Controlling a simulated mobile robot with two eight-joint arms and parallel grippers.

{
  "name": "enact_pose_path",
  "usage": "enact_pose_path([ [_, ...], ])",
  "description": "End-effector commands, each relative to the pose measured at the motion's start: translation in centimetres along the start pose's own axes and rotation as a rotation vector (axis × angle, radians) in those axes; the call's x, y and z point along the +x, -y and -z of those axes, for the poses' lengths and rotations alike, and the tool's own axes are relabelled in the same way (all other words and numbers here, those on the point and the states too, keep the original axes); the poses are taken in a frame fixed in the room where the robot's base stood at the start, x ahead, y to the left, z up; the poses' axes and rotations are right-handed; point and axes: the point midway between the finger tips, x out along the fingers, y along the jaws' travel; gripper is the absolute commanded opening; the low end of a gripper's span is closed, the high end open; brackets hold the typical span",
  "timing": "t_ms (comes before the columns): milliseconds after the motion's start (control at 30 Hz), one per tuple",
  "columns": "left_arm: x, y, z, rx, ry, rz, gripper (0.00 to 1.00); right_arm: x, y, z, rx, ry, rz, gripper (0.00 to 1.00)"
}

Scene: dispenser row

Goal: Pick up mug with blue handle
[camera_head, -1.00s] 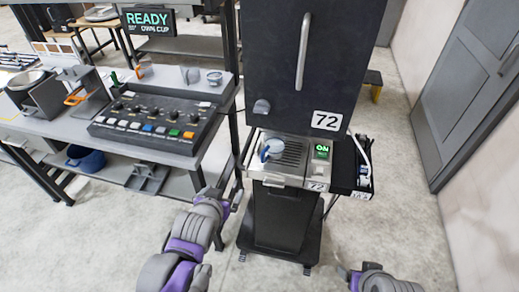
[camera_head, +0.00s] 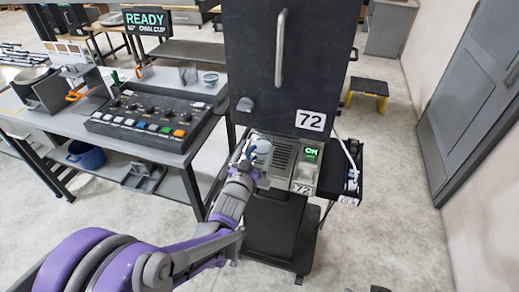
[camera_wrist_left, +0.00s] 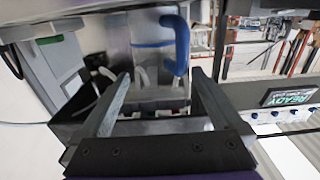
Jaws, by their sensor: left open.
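The mug (camera_head: 262,147) is a small pale cup on the dispenser's drip tray in the head view, partly hidden by my left gripper. In the left wrist view its blue handle (camera_wrist_left: 181,45) shows ahead, above and beyond the fingertips, towards the right finger. My left gripper (camera_head: 250,168) is at the front left of the tray, close to the mug. In the left wrist view the gripper (camera_wrist_left: 159,78) is open, with nothing between its fingers. I cannot tell whether a finger touches the mug. My right gripper is not in view.
The dark dispenser (camera_head: 290,70), marked 72, rises behind the tray. A green ON display (camera_head: 311,153) is right of the mug. A side shelf (camera_head: 348,185) juts out further right. A table with a button panel (camera_head: 150,118) stands left. Open floor lies at right.

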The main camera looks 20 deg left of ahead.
Motion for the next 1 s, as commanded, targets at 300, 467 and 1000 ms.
enact_pose_path([
  [300, 4.3, -0.2, -0.2, -0.001, 0.000, 0.000, 1.00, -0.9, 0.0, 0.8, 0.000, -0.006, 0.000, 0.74],
  [467, 5.0, -0.2, -0.3, -0.001, 0.000, 0.000, 1.00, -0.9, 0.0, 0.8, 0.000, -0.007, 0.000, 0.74],
  [1000, 4.9, -0.1, -0.3, -0.001, 0.001, 0.000, 0.32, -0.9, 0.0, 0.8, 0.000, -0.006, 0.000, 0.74],
])
